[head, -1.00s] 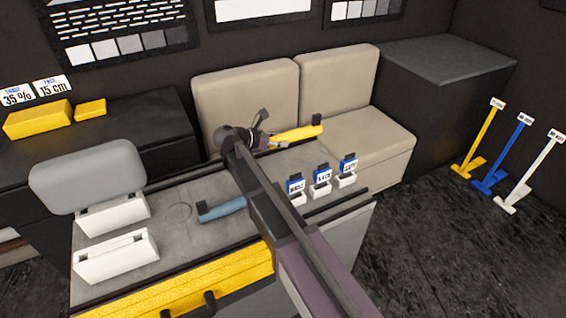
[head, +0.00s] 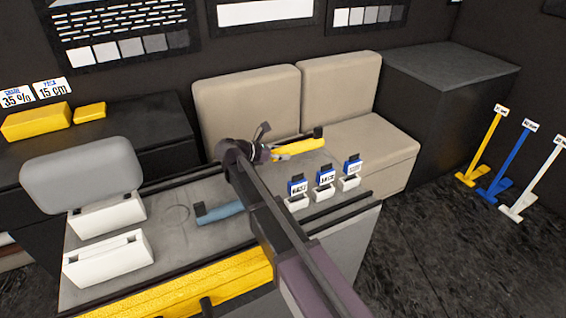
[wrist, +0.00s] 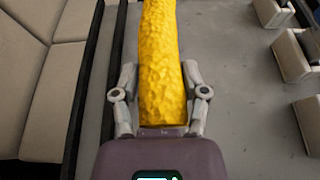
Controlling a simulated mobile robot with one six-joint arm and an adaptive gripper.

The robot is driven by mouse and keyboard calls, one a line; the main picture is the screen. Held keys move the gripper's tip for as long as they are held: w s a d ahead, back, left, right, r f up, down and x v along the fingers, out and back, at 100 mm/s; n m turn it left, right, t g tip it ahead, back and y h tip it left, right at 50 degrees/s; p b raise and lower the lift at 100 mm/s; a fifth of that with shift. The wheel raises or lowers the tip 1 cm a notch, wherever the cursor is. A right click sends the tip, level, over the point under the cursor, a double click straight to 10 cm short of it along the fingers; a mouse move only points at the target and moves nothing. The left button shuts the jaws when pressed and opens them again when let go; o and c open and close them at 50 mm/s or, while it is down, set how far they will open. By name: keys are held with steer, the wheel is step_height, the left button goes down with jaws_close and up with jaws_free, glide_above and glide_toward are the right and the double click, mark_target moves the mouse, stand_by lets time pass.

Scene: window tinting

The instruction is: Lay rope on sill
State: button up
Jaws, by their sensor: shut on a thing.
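A thick yellow rope-like piece with a rough surface (wrist: 160,50) is held by my gripper (wrist: 160,78). The fingers close on its near end from both sides, and it points straight away from the gripper. In the head view the yellow piece (head: 300,147) is above the far part of the grey workbench (head: 165,255), near its back edge by the sofa. No part is clearly recognisable as the sill.
White boxes (head: 108,260) and a grey cushion (head: 82,175) are at left. A beige sofa (head: 365,150) stands behind the bench.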

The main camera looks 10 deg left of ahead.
mark_target(279, 167)
steer(key=shift+f+b, duration=1.8)
steer(key=shift+f, duration=0.1)
steer(key=o, duration=1.2)
steer(key=shift+r, duration=0.1)
steer(key=shift+s+a+r+p, duration=0.2)
steer(key=shift+s+a+p, duration=0.1)
steer(key=shift+a, duration=0.1)
steer(key=p+v, duration=0.3)
steer(key=v, duration=0.6)
steer(key=shift+s+a+r, duration=0.1)
steer(key=shift+a+r, duration=0.05)
steer(key=shift+a, duration=0.15)
steer(key=shift+s+a+r+p, duration=0.15)
steer(key=shift+s+a+p, duration=0.25)
steer(key=shift+a, duration=0.1)
